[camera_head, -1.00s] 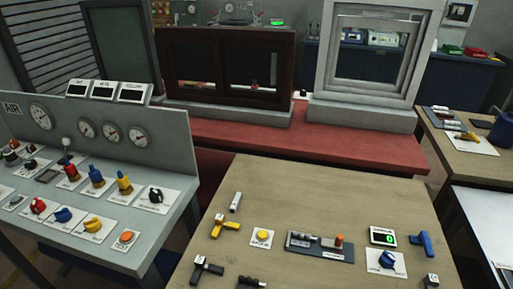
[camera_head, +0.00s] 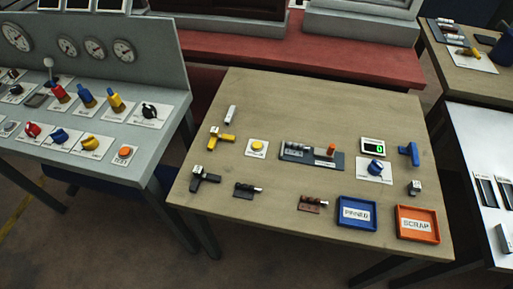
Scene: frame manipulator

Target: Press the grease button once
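A round yellow button (camera_head: 257,146) sits on a small white plate on the wooden table (camera_head: 310,110), left of the middle. An orange button (camera_head: 124,152) sits on a white plate at the front right corner of the grey control panel (camera_head: 150,85). The small labels on both plates are too small to read, so I cannot tell which is the grease button. Neither of my grippers is in view.
Near the yellow button are a yellow-handled tool (camera_head: 221,139), a grey tray with small parts (camera_head: 297,157) and a blue knob (camera_head: 375,166). Blue (camera_head: 358,227) and orange (camera_head: 434,236) trays stand at the front right. The table's back half is mostly clear.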

